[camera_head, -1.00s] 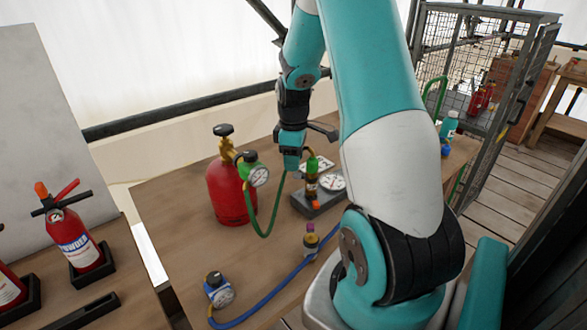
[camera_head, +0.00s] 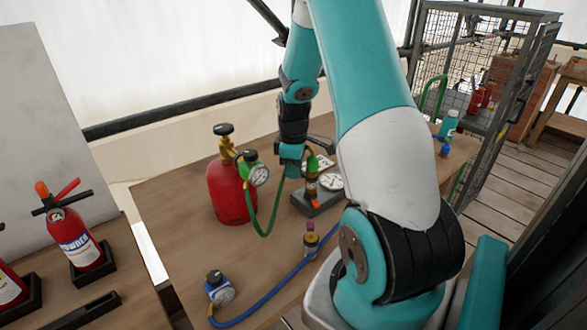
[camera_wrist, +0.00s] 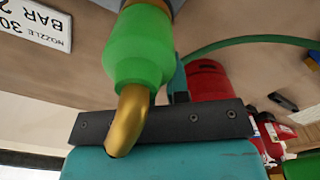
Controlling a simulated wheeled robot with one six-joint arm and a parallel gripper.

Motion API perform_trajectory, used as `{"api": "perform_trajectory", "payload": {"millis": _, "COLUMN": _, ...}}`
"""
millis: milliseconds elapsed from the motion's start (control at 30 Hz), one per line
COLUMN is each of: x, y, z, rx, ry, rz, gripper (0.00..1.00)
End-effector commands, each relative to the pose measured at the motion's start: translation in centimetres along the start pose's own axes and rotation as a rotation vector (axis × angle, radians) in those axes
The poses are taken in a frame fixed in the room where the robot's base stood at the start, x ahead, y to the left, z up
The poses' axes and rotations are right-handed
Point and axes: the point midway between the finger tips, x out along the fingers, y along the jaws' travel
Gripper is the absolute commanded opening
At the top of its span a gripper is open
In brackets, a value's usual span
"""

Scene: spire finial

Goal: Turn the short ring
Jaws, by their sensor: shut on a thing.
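An upright fitting (camera_head: 311,184) with coloured rings stands on a small dark base (camera_head: 318,205) on the workbench, beside white dials. My gripper (camera_head: 291,168) is at the fitting's upper left side, pointing down, and is shut on it. One teal finger shows behind the green ring; the other is hidden. I cannot tell which ring is the short one, nor exactly where the jaws touch.
A red gas cylinder (camera_head: 230,188) with a gauge (camera_head: 258,175) stands left of my gripper, its green hose (camera_head: 262,225) looping near the fitting. A blue hose (camera_head: 270,298) and gauge (camera_head: 220,291) lie in front. Fire extinguishers (camera_head: 75,235) stand at left. A mesh cage (camera_head: 465,50) stands at right.

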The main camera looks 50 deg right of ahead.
Motion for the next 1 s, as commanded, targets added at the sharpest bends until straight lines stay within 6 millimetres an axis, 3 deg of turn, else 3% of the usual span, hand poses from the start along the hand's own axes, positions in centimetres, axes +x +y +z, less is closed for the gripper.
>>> {"api": "perform_trajectory", "payload": {"millis": 367, "x": -0.1, "y": 0.8, "z": 0.0, "rx": 0.144, "ry": 0.000, "rz": 0.001, "gripper": 0.00}}
{"api": "perform_trajectory", "payload": {"millis": 1000, "x": -0.1, "y": 3.4, "z": 1.3, "rx": 0.734, "ry": 0.001, "rz": 0.001, "gripper": 0.00}}
